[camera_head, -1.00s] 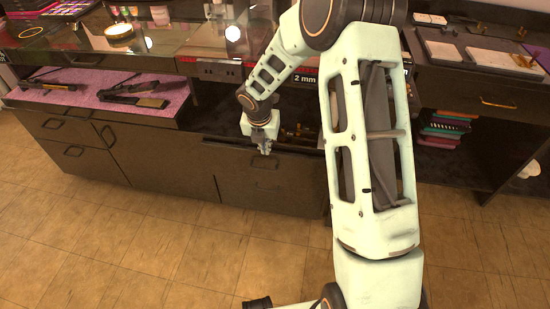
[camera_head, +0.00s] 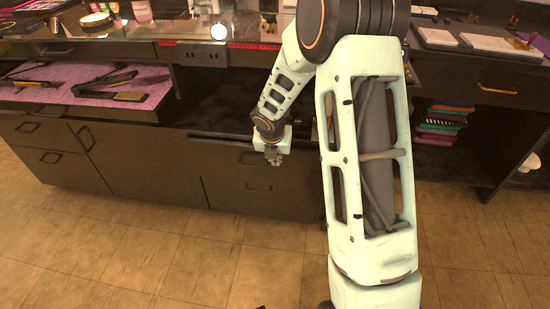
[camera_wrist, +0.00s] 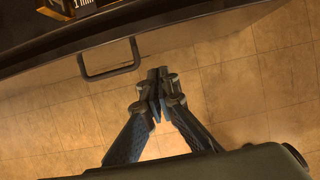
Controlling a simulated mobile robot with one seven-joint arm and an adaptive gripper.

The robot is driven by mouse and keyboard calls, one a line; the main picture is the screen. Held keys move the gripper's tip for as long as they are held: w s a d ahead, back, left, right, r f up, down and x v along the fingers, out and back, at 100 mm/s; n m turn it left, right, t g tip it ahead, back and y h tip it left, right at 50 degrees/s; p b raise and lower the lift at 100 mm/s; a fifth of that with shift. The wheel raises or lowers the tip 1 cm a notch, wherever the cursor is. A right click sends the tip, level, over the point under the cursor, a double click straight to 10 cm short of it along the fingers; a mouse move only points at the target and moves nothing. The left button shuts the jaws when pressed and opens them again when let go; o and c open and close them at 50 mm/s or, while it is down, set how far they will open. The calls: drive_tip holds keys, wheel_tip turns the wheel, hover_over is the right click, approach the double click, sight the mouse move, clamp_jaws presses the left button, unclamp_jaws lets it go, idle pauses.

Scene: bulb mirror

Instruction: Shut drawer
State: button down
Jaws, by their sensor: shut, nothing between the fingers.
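The drawer (camera_head: 225,150) is a dark front in the low cabinet and is pulled out. Its top edge shows in the head view, and part of its inside is hidden behind my arm. In the wrist view its dark front (camera_wrist: 50,75) runs across the upper left, with a black bar handle (camera_wrist: 112,70). A box with printed text (camera_wrist: 72,8) shows beyond the front's edge. My gripper (camera_head: 273,160) hangs in front of the drawer face. In the wrist view its fingertips (camera_wrist: 159,76) are together and empty, right of the handle, with floor tiles behind them.
A lower drawer (camera_head: 240,195) sits below, and a pink-lined shelf (camera_head: 60,90) holds several tools to the left. A glass counter (camera_head: 120,40) stands above. Stacked coloured boxes (camera_head: 443,118) stand under a desk at right. The tiled floor (camera_head: 130,240) in front is clear.

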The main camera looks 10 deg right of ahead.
drive_tip(key=w, duration=0.1)
drive_tip(key=w+d, duration=0.1)
drive_tip(key=w, duration=0.2)
drive_tip(key=shift+d+f, duration=0.15)
drive_tip(key=shift+d, duration=0.1)
drive_tip(key=shift+s, duration=0.1)
drive_tip(key=w+p, duration=0.1)
drive_tip(key=w+d+p, duration=0.1)
drive_tip(key=p, duration=0.1)
drive_tip(key=shift+w, duration=0.25)
drive_tip(key=shift+a, duration=0.1)
drive_tip(key=shift+s, duration=0.1)
